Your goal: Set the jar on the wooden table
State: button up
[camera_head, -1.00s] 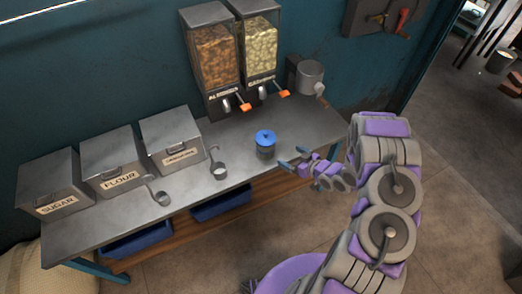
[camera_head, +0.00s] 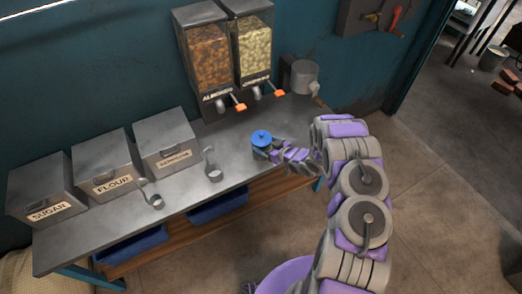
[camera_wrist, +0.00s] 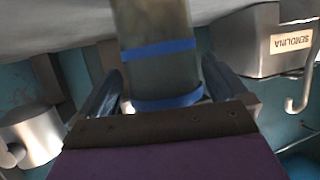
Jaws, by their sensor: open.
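The jar (camera_head: 261,139) with a blue lid stands upright on the grey metal counter (camera_head: 235,140), near its front edge. My gripper (camera_head: 272,149) reaches it from the right and partly hides its body. In the wrist view the jar (camera_wrist: 155,80) shows as a greyish see-through body with blue bands, between the two fingers of my gripper (camera_wrist: 160,78). The fingers are open, one on each side of the jar, with a small gap showing. I see no clear wooden table; a wooden shelf (camera_head: 180,237) runs under the counter.
Two dispensers (camera_head: 225,60) stand behind the jar, with a metal grinder-like device (camera_head: 303,77) at right. Labelled bins (camera_head: 105,165) and scoops (camera_head: 212,172) lie left. Blue trays (camera_head: 215,205) sit below. Open floor (camera_head: 440,180) lies right.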

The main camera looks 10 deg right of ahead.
jog(key=x, duration=0.3)
jog(key=shift+w+a, duration=0.2)
jog(key=shift+c, duration=0.3)
jog(key=shift+s, duration=0.1)
jog(key=c, duration=1)
